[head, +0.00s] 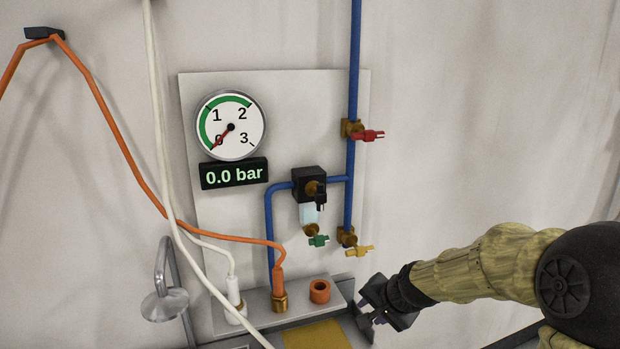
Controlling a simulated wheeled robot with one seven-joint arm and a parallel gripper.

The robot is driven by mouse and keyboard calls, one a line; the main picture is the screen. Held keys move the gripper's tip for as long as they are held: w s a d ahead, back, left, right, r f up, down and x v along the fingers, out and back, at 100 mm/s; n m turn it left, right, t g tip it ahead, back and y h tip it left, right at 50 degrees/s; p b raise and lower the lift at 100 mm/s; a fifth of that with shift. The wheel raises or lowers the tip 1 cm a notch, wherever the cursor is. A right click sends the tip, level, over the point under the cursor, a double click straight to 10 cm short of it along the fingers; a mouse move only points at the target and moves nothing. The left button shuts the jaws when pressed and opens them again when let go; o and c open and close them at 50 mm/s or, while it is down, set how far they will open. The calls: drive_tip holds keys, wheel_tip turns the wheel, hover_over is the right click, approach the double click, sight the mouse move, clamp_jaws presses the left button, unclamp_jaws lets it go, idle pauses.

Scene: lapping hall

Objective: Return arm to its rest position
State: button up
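My arm comes in from the right edge, in a tan fabric sleeve with a dark joint. My gripper (372,317) is at the lower middle, pointing left and down, just right of the grey ledge (336,291). No object shows between its dark fingers, but their gap is too small and dark to judge. It looks apart from the yellow-handled valve (358,251) above it. Whether it touches the ledge's right end I cannot tell.
A wall panel (285,90) carries a gauge (231,126) with its needle at 0, a "0.0 bar" display (234,174), blue pipes (354,60), a red-handled valve (367,135) and a green-handled valve (318,240). Orange (130,175) and white (160,110) hoses hang left. An orange ring (319,291) sits on the ledge.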

drive_tip(key=s+f+n+g+h, duration=0.1)
drive_tip(key=s+n, duration=0.3)
drive_tip(key=s, duration=0.5)
drive_tip(key=s+f+n+g+h, duration=0.1)
drive_tip(key=s+f+n+g, duration=0.2)
drive_tip(key=s, duration=0.6)
drive_tip(key=shift+s+d+f+n+h, duration=0.3)
drive_tip(key=shift+s+f+n, duration=0.1)
drive_tip(key=shift+f+n, duration=0.35)
drive_tip(key=shift+o, duration=0.3)
drive_tip(key=shift+w+a, duration=0.1)
drive_tip(key=shift+w, duration=0.05)
